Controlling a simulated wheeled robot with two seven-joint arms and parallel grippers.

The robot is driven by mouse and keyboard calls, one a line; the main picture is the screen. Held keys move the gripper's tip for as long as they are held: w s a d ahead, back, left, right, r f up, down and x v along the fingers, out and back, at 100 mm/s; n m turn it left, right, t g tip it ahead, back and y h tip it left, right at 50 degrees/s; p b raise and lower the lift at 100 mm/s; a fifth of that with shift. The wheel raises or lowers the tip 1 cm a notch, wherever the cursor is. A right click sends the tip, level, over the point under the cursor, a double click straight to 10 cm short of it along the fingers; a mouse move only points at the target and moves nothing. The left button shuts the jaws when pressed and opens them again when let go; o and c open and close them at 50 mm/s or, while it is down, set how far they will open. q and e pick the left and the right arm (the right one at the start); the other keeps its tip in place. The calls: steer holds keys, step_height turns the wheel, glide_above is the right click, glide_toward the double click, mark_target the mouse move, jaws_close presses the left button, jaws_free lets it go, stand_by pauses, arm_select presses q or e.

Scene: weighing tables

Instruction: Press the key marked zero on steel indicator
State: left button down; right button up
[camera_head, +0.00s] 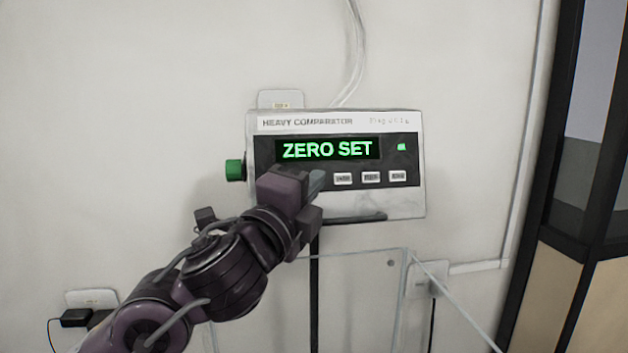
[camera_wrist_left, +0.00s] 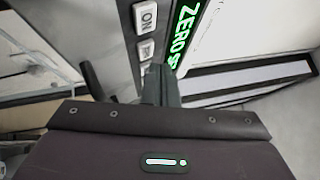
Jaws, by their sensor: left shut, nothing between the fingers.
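My left gripper (camera_head: 318,180) is shut and empty at the left end of the key row, hiding the panel there. In the wrist view its fingertips (camera_wrist_left: 161,82) cover the panel past a key marked "ON" (camera_wrist_left: 145,17). Contact cannot be told.
A green knob (camera_head: 235,170) sticks out from the indicator's left side. Clear panels (camera_head: 365,290) stand below it. A dark-framed door or window (camera_head: 560,150) is at the right. The wall left of the indicator is mostly bare, with a plugged socket (camera_head: 92,298) low down.

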arm_select(q)
steer(key=shift+s, duration=0.1)
steer(key=s, duration=0.1)
steer(key=s+r, duration=0.1)
steer(key=s, duration=0.1)
steer(key=s+d, duration=0.1)
steer(key=shift+s+r+p, duration=0.2)
steer(key=shift+s+p, duration=0.05)
steer(key=shift+p, duration=0.1)
stand_by(0.6)
